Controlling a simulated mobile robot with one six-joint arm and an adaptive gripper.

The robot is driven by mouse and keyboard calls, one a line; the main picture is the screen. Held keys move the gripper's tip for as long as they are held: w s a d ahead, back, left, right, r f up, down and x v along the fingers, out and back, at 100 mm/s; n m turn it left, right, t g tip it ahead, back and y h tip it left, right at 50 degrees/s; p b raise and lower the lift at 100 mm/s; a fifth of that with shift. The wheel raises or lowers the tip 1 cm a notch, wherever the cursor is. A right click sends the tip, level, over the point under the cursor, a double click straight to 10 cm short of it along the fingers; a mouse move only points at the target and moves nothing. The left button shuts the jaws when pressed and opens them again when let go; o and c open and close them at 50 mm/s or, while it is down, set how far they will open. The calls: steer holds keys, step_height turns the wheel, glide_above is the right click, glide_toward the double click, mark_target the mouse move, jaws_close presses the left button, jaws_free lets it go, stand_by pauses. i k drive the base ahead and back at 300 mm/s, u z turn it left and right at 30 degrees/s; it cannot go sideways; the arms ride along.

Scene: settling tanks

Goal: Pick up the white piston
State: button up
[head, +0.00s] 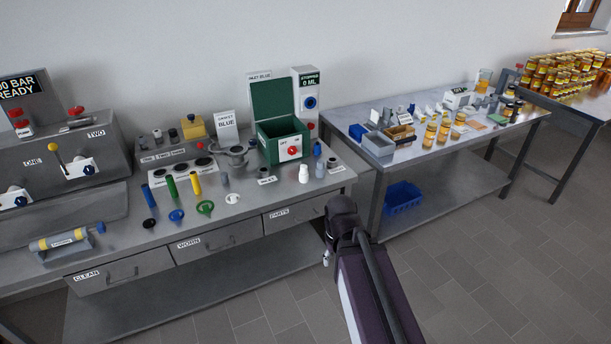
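A small white piece (303,174), which looks like the white piston, stands upright near the right end of the steel workbench, in front of the green box. A white ring (233,198) lies further left on the same bench. My dark arm rises from the bottom of the head view and ends below the bench's right end, apart from the white piece.
The green box (281,146) with its lid raised stands behind. Drawers labelled CLEAN, WORN and PARTS (294,213) are shut. A second table (460,150) with jars stands right; open floor lies in front.

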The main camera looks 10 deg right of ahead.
mark_target(304, 174)
steer(key=u, duration=0.05)
steer(key=i, duration=1)
